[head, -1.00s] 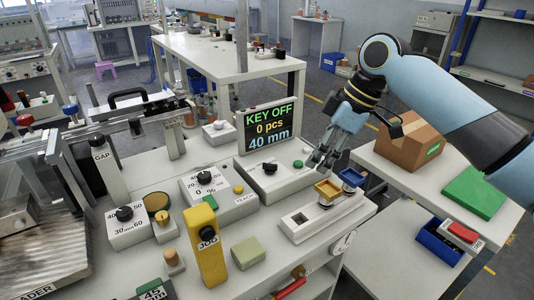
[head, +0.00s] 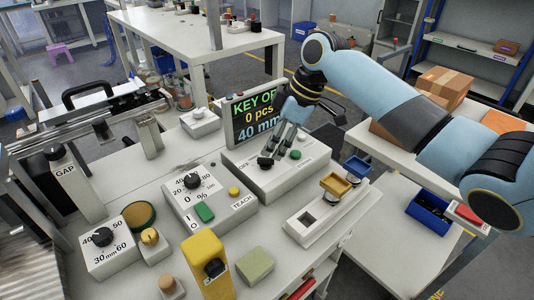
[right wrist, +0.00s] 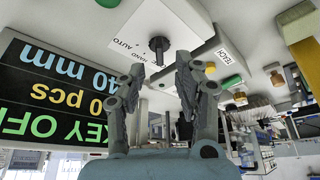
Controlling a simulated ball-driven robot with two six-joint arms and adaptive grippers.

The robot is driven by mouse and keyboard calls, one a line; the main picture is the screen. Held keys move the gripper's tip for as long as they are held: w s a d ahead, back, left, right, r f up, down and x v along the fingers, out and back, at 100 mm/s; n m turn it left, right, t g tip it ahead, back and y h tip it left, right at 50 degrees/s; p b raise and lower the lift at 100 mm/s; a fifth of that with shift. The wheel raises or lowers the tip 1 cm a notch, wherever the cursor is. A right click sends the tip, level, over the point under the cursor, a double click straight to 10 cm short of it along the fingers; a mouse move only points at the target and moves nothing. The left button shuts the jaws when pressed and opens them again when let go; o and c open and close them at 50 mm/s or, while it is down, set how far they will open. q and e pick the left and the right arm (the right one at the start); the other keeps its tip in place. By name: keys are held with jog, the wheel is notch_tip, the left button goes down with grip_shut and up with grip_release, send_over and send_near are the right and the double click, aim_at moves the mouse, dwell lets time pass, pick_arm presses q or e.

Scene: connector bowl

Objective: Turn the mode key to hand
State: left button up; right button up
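The mode key is a black knob (head: 265,162) on a white box (head: 250,178) in front of the screen. It also shows in the right wrist view as a dark knob (right wrist: 158,45), with HAND and AUTO printed beside it. The screen (head: 255,117) shows KEY OFF, partly covered by my arm in the head view. My right gripper (head: 277,152) comes down over the box close to the knob. In the right wrist view its fingers (right wrist: 161,75) are apart, with the knob ahead of the gap and nothing between them. My left gripper is not in view.
A green button (head: 296,154) sits right of the key on the same box. Left of it is a dial box (head: 195,200) with a TEACH label. A yellow JOG pendant (head: 208,265) stands in front.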

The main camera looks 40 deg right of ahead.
aim_at(266, 159)
jog(key=x, duration=0.3)
jog(key=shift+w+a+f, duration=0.15)
jog(key=shift+w+f, duration=0.05)
jog(key=shift+f, duration=0.3)
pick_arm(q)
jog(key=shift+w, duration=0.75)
pick_arm(e)
grip_shut()
